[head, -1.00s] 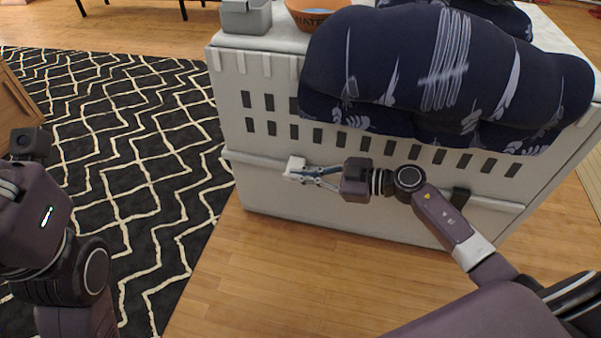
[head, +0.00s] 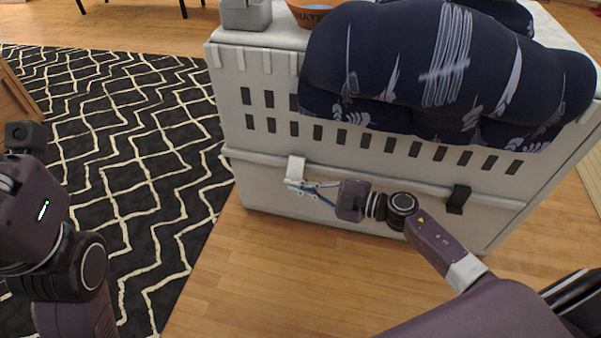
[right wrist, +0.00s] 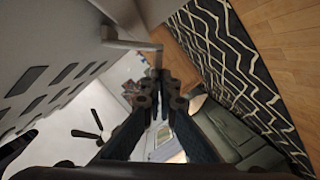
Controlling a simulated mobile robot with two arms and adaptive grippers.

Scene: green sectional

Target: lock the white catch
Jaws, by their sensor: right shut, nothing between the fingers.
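The white catch (head: 296,168) is on the side of a white pet crate (head: 262,185), near its left part at the horizontal ledge. In the right wrist view the catch (right wrist: 132,42) stands out from the crate wall, close to the fingertips. My right gripper (head: 291,183) is shut and empty, with its fingertips at the catch's lower end; I cannot tell whether they touch it. My left gripper is out of view; only part of my left arm shows at the left edge of the head view.
A black catch (head: 457,199) sits further right on the same ledge. A dark blue patterned cushion (head: 420,70) lies on the crate top, with a grey container (head: 246,14) and an orange water bowl (head: 310,14). A black patterned rug (head: 130,150) covers the left floor.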

